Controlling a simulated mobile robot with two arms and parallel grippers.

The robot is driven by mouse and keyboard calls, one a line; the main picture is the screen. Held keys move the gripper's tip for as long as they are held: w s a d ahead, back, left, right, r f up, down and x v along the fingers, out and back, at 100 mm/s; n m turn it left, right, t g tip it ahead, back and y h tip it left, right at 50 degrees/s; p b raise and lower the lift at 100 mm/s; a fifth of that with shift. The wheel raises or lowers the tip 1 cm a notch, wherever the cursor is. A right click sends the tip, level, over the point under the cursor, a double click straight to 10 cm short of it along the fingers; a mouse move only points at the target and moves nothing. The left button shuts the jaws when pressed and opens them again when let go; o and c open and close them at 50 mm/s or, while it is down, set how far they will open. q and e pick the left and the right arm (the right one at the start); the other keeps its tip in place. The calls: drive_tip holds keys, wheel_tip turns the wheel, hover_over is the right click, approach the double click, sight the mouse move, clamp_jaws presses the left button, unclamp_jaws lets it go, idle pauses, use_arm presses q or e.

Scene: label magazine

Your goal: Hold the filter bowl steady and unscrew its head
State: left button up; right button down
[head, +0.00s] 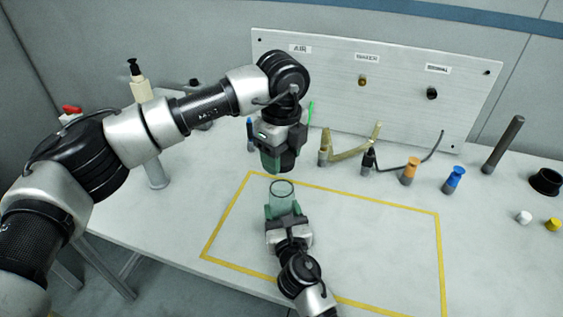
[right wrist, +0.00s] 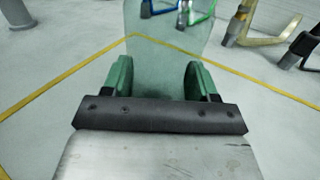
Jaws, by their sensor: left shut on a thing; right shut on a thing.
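The clear, green-tinted filter bowl (head: 281,189) stands upright with its open rim showing, inside the yellow outline. My right gripper (head: 283,212) is shut around its lower part. In the right wrist view, the bowl (right wrist: 165,55) rises between the green finger pads of that gripper (right wrist: 158,82). The black filter head (head: 291,157) is above and apart from the bowl, with a gap between them. My left gripper (head: 277,158) is shut on the head and holds it from above. The gripper body partly hides the head.
A white panel (head: 330,95) with labelled ports stands at the back. Several hose ends and fittings, including an orange one (head: 409,171) and a blue one (head: 454,178), stand along its foot. A pump bottle (head: 139,85) is at the left. The yellow-outlined area right of the bowl is clear.

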drive_tip(key=shift+c, duration=1)
unclamp_jaws()
